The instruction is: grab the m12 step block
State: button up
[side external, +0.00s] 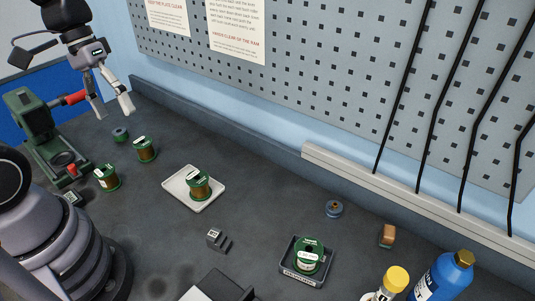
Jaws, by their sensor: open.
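A small grey step block (218,240) with a white label sits on the dark bench at the lower middle. Another small grey piece with a white label (72,198) lies at the left near my arm, partly hidden. The print on both labels is too small to read, so I cannot tell which is the m12 one. My gripper (114,112) is open and empty at the upper left. It hangs above the bench with its fingers pointing down, well apart from both pieces.
A green press (35,125) stands at the left. Green spools (145,149) stand nearby, one in a white tray (174,187), another in a black tray (303,281).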

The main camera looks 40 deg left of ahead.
jog(key=w+f+n+g+h, duration=0.1)
jog(key=w+f+n+h, duration=0.3)
jog(key=f+n+h, duration=0.65)
jog(key=n+t+y, duration=0.1)
jog(key=n+t, duration=0.3)
jog(key=n, duration=0.3)
send_near(214, 234)
jog(key=shift+s+a+r+m, duration=0.15)
jog(key=shift+s+a+r, duration=0.15)
jog(key=shift+a+r, duration=0.25)
jog(key=shift+s+a+r+m, duration=0.1)
jog(key=shift+s+a+r, duration=0.2)
jog(key=shift+a+r, duration=0.25)
jog(key=shift+d+f, duration=0.15)
jog(key=shift+f, duration=0.25)
jog(key=x, duration=0.7)
jog(key=shift+w+d+f, duration=0.1)
jog(key=shift+d+f, duration=0.1)
jog(key=shift+d, duration=0.15)
jog(key=shift+w+f+x, duration=0.1)
jog(key=shift+w+x, duration=0.05)
jog(key=shift+x, duration=1.2)
jog(key=shift+w+f+x, duration=0.1)
jog(key=shift+w+x, duration=0.05)
jog(key=shift+x, duration=1.25)
jog(key=shift+a, duration=0.15)
grip_shut()
